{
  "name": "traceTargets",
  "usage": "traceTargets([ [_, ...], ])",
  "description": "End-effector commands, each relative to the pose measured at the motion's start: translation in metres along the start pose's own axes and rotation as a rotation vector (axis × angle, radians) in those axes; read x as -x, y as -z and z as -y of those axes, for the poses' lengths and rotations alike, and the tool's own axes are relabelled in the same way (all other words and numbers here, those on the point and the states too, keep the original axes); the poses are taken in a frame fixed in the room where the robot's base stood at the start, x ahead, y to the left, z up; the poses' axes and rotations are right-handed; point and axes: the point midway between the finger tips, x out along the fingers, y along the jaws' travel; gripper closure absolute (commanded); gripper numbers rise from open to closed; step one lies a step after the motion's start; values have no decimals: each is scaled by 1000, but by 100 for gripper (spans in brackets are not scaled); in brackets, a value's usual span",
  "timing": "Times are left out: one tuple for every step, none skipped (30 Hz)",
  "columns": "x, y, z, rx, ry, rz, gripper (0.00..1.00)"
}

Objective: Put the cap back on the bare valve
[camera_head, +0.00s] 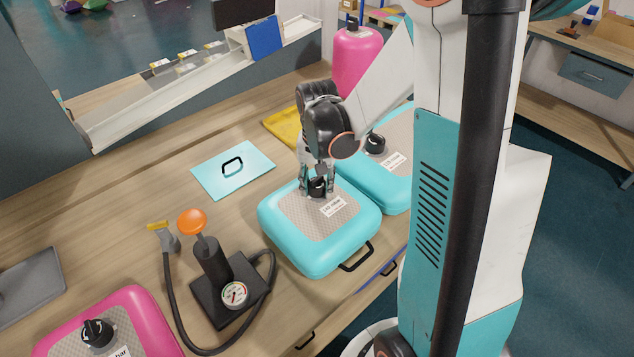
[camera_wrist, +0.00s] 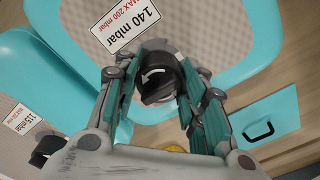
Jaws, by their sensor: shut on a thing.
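My gripper (camera_head: 318,189) is shut on a black cap (camera_wrist: 160,82) with a white curved arrow on top; its fingers show on both sides of the cap in the wrist view (camera_wrist: 155,95). The cap is at the middle of the near cyan cushion (camera_head: 283,237), beside its 140 mbar label (camera_wrist: 127,20). The cushion's valve is hidden under the cap and fingers; I cannot tell whether the cap is seated. The other cyan cushion (camera_head: 395,188) has a black valve fitting (camera_head: 375,144) and a 115 mbar label. A pink cushion at the lower left carries another black fitting (camera_head: 97,332).
A black hand pump (camera_head: 212,262) with orange knob, gauge and hose stands left of the near cyan cushion. A cyan plate (camera_head: 222,182) with a black handle, a yellow cloth (camera_head: 282,125) and a pink bottle-like object (camera_head: 357,57) lie farther back. Bare tabletop (camera_head: 130,195) is at left.

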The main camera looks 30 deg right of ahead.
Motion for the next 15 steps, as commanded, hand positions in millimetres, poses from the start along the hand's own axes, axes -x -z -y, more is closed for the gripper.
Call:
traceTargets([
  [-2,0,0,0,0,0,80],
  [-3,0,0,0,0,0,80],
  [-3,0,0,0,0,0,80],
  [-2,0,0,1,0,0,80],
  [-2,0,0,6,0,0,80],
  [-2,0,0,22,0,0,80],
  [-2,0,0,41,0,0,80],
  [-3,0,0,68,0,0,80],
  [-3,0,0,111,0,0,80],
  [-3,0,0,149,0,0,80],
  [-3,0,0,188,0,0,80],
  [-3,0,0,239,0,0,80],
  [-3,0,0,276,0,0,80],
  [-3,0,0,312,0,0,80],
  [-3,0,0,353,0,0,80],
])
